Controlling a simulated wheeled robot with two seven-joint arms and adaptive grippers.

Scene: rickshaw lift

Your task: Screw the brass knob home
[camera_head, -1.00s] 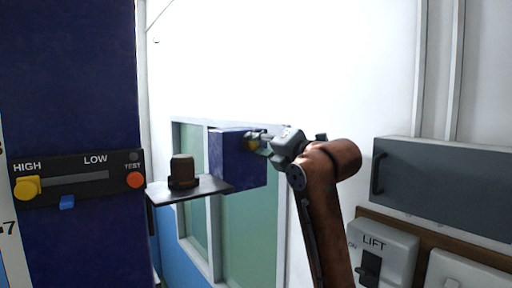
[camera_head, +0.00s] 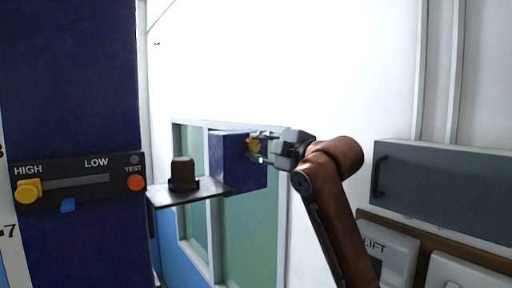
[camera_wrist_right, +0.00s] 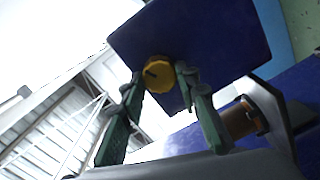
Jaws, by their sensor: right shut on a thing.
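The brass knob (camera_head: 253,145) is a small yellow round piece on the right-hand face of the dark blue box (camera_head: 229,163). In the right wrist view the knob (camera_wrist_right: 159,73) shows a dark mark on its front and sits against the blue face. My right gripper (camera_head: 260,148) reaches it from the right. In the wrist view its two green fingers (camera_wrist_right: 160,76) lie on either side of the knob, shut on it. How deep the knob sits in the box is hidden. My left gripper is not in view.
A blue column with a HIGH/LOW slider panel (camera_head: 78,181) stands at left. At right are a grey cabinet (camera_head: 446,190) and a LIFT switch box (camera_head: 388,249).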

